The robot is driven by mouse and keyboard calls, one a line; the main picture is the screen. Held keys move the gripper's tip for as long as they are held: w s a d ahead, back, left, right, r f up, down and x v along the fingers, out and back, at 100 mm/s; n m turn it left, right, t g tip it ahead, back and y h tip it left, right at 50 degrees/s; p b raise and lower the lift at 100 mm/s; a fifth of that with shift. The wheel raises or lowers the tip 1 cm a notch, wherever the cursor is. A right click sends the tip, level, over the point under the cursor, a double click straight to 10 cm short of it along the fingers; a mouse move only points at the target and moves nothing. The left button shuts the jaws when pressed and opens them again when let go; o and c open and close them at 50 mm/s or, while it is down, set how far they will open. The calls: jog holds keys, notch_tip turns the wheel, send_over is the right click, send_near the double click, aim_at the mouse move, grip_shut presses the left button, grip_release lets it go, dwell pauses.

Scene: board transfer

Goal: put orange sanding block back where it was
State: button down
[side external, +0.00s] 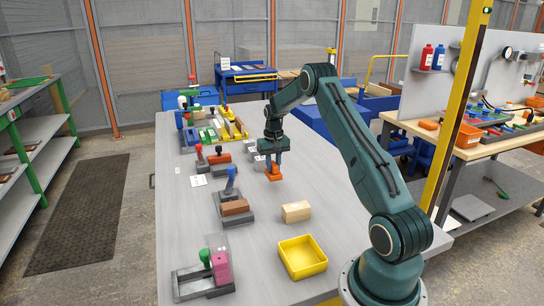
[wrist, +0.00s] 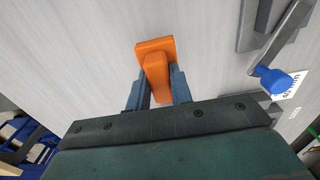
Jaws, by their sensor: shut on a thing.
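The orange sanding block (side external: 273,174) is below my gripper (side external: 272,163), over the middle of the grey table (side external: 181,225). In the wrist view the orange block (wrist: 154,47) has a wide flat part and a narrower raised grip. My gripper (wrist: 158,88) is shut on that grip, with one finger on each side. The block is at or just above the table top; I cannot tell whether it touches.
A beige block (side external: 296,211) and a yellow tray (side external: 302,258) stand nearer the camera. A brown block (side external: 235,207) sits in a grey fixture by a blue-knobbed lever (side external: 230,180). A pink block (side external: 221,268) is front left. Several fixtures crowd the back.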

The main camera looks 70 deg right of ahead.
aim_at(273, 174)
jog(key=shift+f, duration=0.15)
jog(key=shift+f, duration=2)
jog(key=shift+f, duration=0.1)
jog(key=c, duration=1.3)
grip_release()
jog(key=shift+o, duration=0.2)
notch_tip(273, 174, up, 12)
jog(key=shift+r, duration=0.1)
